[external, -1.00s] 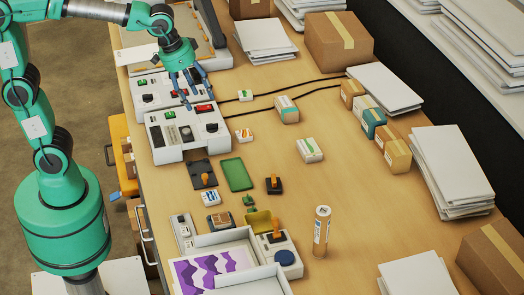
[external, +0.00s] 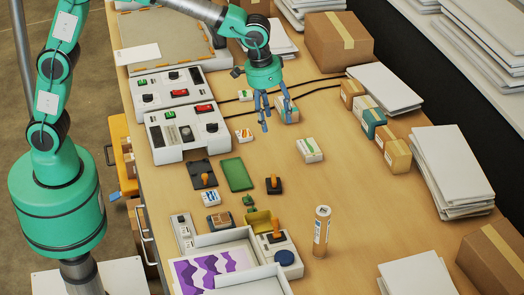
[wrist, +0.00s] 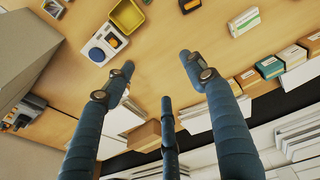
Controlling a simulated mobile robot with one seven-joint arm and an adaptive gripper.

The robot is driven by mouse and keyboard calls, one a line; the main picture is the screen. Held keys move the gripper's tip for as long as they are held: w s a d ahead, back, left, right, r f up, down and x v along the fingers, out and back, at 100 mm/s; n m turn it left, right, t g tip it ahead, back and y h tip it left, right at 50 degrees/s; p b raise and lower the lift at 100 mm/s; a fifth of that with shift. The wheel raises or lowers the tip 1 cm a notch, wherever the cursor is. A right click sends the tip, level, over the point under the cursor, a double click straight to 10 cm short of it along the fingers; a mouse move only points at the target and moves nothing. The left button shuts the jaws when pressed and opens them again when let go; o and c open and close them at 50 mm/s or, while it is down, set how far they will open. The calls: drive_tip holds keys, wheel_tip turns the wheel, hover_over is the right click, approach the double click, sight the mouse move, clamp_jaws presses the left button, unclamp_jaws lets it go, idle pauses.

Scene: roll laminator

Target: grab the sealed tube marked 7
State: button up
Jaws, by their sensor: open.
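The tube (external: 322,230) stands upright on the table at the lower middle of the external view. It is tan with a light cap and a white printed label. A number on it is too small to read. My gripper (external: 278,122) is open and empty above the far part of the table, well away from the tube, over a small boxed item (external: 288,111). The wrist view shows its blue fingers (wrist: 157,65) spread with nothing between them. I cannot make out the tube in the wrist view.
A device with a dark blue round pad (external: 286,258) and an open white box (external: 240,245) stand left of the tube. Paper stacks (external: 448,175) and cartons (external: 495,250) line the right side. The wood between the tube and the right-hand stacks is clear.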

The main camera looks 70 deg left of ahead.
drive_tip(key=w+d+f+p, duration=0.5)
drive_tip(key=w+d+f, duration=0.1)
drive_tip(key=d, duration=0.4)
drive_tip(key=g+p, duration=0.2)
drive_tip(key=p, duration=0.3)
approach(321, 235)
drive_tip(key=shift+w+a+r+y, duration=0.15)
drive_tip(key=shift+w+a+r, duration=0.15)
drive_tip(key=shift+r, duration=0.2)
drive_tip(key=shift+w+a+r+y, duration=0.15)
drive_tip(key=shift+w+a+r, duration=0.05)
drive_tip(key=shift+a+r, duration=0.3)
drive_tip(key=shift+d+f, duration=0.1)
drive_tip(key=shift+f, duration=0.05)
drive_tip(key=shift+f, duration=0.15)
drive_tip(key=shift+f+p, duration=0.45)
drive_tip(key=shift+f, duration=3.7)
drive_tip(key=shift+f, duration=0.15)
drive_tip(key=shift+s+f+p, duration=0.1)
drive_tip(key=shift+f+p, duration=0.6)
drive_tip(key=shift+f, duration=1.75)
drive_tip(key=shift+c, duration=0.3)
